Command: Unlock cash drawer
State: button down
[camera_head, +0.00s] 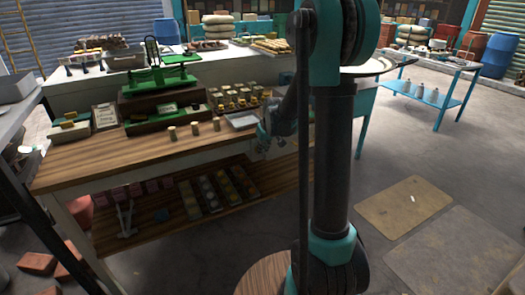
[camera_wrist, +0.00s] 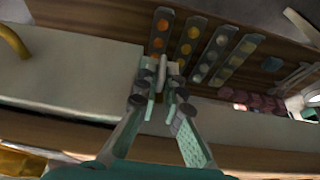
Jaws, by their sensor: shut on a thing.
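My gripper (camera_head: 265,138) is at the front right edge of the wooden table in the head view. In the wrist view my gripper (camera_wrist: 160,85) is closed on a small pale thing (camera_wrist: 163,64); its shape is too blurred to tell if it is a key. Its fingertips appear beside the right end of a pale panel (camera_wrist: 75,75), which looks like a drawer front. A curved brass handle (camera_wrist: 14,42) is at the panel's far left. I cannot make out a lock, nor tell whether the gripper touches the panel.
The wooden table (camera_head: 85,163) carries a green scale (camera_head: 155,78), small jars and boxes. Its lower shelf (camera_head: 165,228) holds trays of coloured round things, also seen in the wrist view. My arm hides part of the table's right side. Open floor lies at right.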

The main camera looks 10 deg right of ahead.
jog(key=shift+w+d+f+m+g+y, duration=0.1)
jog(key=shift+d+f+m+g+y, duration=0.3)
jog(key=shift+y, duration=1.85)
jog(key=shift+w+d+f+m+g+y, duration=0.15)
jog(key=shift+m+g+y, duration=0.5)
jog(key=shift+y, duration=1.65)
jog(key=shift+w+d+f+m+g+y, duration=0.1)
jog(key=shift+d+m+g+y, duration=0.4)
jog(key=shift+y, duration=1.75)
jog(key=shift+s+a+m, duration=0.1)
jog(key=shift+a+m, duration=0.15)
jog(key=c, duration=1.9)
grip_release()
jog(key=shift+c, duration=0.2)
jog(key=shift+d, duration=0.1)
jog(key=v, duration=1.1)
jog(key=shift+d, duration=0.45)
